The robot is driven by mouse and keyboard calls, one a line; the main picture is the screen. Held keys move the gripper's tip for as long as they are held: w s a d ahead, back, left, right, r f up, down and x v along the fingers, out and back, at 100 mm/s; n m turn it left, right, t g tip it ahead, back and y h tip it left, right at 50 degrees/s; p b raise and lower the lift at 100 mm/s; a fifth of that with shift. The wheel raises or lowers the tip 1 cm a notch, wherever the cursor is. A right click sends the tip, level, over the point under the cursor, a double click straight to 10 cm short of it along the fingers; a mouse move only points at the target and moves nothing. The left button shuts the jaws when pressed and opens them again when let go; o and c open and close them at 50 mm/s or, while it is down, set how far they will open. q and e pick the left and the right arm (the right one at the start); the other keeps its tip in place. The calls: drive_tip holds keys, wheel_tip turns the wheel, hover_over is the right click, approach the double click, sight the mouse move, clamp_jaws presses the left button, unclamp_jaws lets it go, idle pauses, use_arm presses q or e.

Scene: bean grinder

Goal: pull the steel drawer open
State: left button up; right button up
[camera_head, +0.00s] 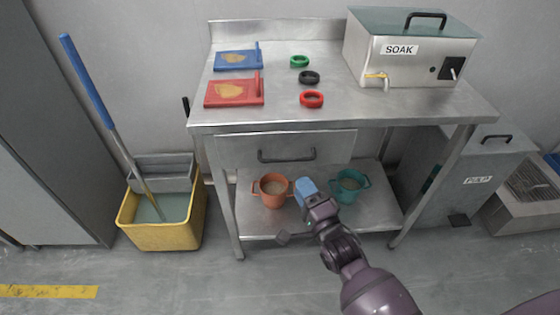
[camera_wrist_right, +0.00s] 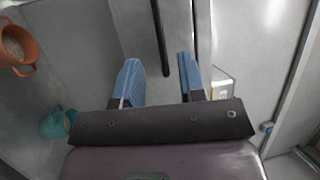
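The steel drawer (camera_head: 232,152) sits under the table top and looks shut. Its dark bar handle (camera_head: 287,158) runs across the front. My right gripper (camera_head: 304,186) is below and slightly right of the handle in the head view, its blue fingers pointing up towards it. In the right wrist view the two blue fingers of the right gripper (camera_wrist_right: 161,76) are spread apart with nothing held. The handle (camera_wrist_right: 161,38) shows there as a dark bar, its end near the gap between the fingertips; contact cannot be made out. My left gripper is not in view.
An orange pot (camera_head: 271,190) and a teal pot (camera_head: 348,186) stand on the lower shelf (camera_head: 385,212), either side of my right gripper. A yellow mop bucket (camera_head: 160,222) stands left of the table. A steel SOAK box (camera_head: 410,55) stands on top.

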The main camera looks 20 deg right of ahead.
sight(286, 160)
drive_tip(key=shift+b+x, duration=0.65)
drive_tip(key=shift+x, duration=4.15)
drive_tip(key=shift+f, duration=0.1)
clamp_jaws()
